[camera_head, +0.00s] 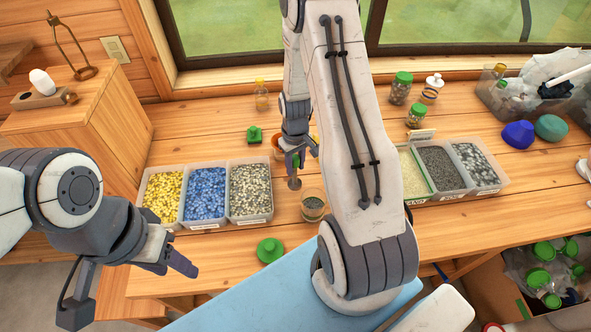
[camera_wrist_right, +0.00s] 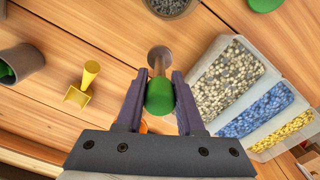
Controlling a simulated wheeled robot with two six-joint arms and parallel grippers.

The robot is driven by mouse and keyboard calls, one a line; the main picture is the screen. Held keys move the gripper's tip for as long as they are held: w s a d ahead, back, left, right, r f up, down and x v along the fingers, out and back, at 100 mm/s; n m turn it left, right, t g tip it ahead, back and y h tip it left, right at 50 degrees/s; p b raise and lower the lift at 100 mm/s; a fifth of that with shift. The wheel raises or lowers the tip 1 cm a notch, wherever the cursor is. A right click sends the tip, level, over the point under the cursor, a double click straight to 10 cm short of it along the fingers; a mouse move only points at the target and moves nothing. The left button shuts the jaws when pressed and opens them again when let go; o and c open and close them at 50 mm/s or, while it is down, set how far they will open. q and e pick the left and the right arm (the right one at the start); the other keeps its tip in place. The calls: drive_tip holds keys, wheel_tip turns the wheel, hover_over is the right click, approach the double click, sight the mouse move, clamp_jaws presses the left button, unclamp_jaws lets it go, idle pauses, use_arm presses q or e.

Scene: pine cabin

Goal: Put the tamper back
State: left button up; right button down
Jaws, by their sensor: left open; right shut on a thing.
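My right gripper (camera_head: 297,158) is shut on the tamper, which has a green handle (camera_wrist_right: 159,97) and a round metal disc (camera_wrist_right: 159,57). The tamper is held above the table, and its disc (camera_head: 294,184) hangs below the fingers in the head view. A small glass jar with dark grains (camera_head: 313,206) stands just in front of it and shows at the top edge of the right wrist view (camera_wrist_right: 172,4). My left gripper (camera_head: 135,288) is open and empty at the table's front left. An orange cup (camera_head: 278,146) is partly hidden behind my right gripper.
Bins of yellow (camera_head: 162,195), blue (camera_head: 205,193) and grey-beige (camera_head: 250,189) pebbles stand left; more bins (camera_head: 445,167) stand right. A yellow scoop (camera_wrist_right: 85,80) and brown pot (camera_wrist_right: 24,62) show in the wrist view.

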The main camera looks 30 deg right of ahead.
sight(295, 184)
wheel_tip(295, 184, down, 3)
drive_tip(key=shift+f+p, duration=0.1)
drive_tip(key=shift+p, duration=0.5)
drive_tip(key=shift+f, duration=0.15)
drive_tip(key=shift+f, duration=0.2)
drive_tip(key=c, duration=0.5)
unclamp_jaws()
drive_tip(key=shift+r, duration=0.1)
